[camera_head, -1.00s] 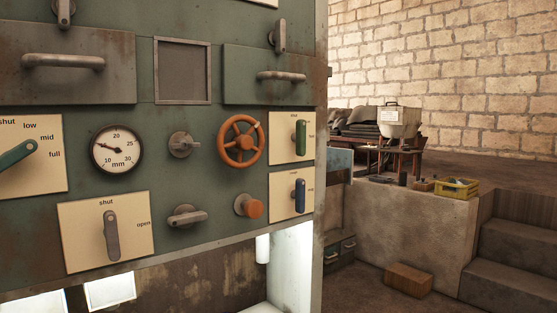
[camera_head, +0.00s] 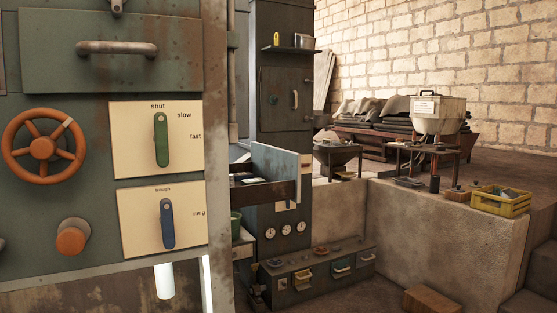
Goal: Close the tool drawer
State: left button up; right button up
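A pulled-out drawer (camera_head: 268,194) shows in the middle of the head view, just past the right edge of the green control panel. Its side is dark and its upright end panel (camera_head: 276,161) is pale blue-grey. Small items lie inside it, too small to make out. It looks like the tool drawer and stands open. The control panel hides its left part. Neither of my grippers shows in the head view.
The green control panel (camera_head: 70,215) with an orange handwheel (camera_head: 43,147) fills the near left. A tall dark cabinet (camera_head: 284,80) stands behind the drawer. A low unit with small drawers (camera_head: 318,272) is below. A yellow crate (camera_head: 500,201) sits on the stone ledge at right.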

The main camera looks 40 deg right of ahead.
aim_at(281, 168)
jog(key=l, duration=0.65)
jog(key=k+l, duration=0.15)
jog(key=l, duration=0.45)
jog(key=l+u, duration=0.1)
jog(key=l, duration=0.55)
jog(key=k+l, duration=0.15)
jog(key=l, duration=0.45)
jog(key=k+l, duration=0.1)
jog(key=l, duration=0.55)
